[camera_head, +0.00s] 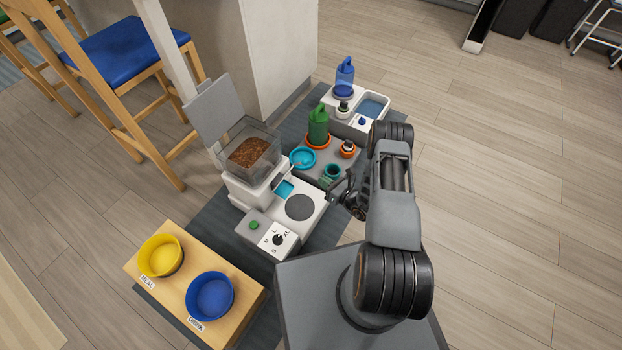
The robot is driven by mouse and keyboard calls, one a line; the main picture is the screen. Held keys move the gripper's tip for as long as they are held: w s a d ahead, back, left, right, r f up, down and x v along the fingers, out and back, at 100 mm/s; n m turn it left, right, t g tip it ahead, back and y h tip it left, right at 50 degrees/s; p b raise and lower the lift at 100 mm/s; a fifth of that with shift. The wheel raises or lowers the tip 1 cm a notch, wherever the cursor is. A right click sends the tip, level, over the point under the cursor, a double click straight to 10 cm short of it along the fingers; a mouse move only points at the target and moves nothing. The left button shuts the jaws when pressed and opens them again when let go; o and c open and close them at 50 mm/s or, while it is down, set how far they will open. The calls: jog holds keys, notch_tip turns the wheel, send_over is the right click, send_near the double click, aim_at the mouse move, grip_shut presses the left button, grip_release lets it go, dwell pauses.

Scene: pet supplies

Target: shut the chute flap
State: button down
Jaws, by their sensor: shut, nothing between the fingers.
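The white food dispenser (240,192) stands on a dark mat, with a clear hopper (262,140) full of brown kibble. A light-blue piece (284,189) at the front foot of the dispenser looks like the chute flap; it is small, and I cannot tell how far it stands open. The grey hopper lid (214,112) is raised upright behind the hopper. My gripper (336,196) is shut and empty, to the right of the dispenser base and apart from the light-blue piece. My wrist partly hides its fingers.
A grey round pad (300,207), a green button (254,225) and a dial (278,239) are on the base. A wooden stand (175,297) with yellow and blue bowls is front left.

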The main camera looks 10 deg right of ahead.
notch_tip(320, 180, down, 7)
jog(key=s+d+m+t+h+b, duration=0.1)
jog(key=s+d+m+h, duration=0.1)
jog(key=m+h, duration=0.1)
jog(key=r+b+x, duration=0.1)
jog(key=b+x, duration=0.1)
jog(key=x, duration=0.4)
jog(key=r+b+x, duration=0.2)
jog(key=b+x, duration=0.1)
jog(key=x, duration=0.3)
jog(key=shift+w+b, duration=0.3)
jog(key=shift+w, duration=0.4)
jog(key=shift+d, duration=0.1)
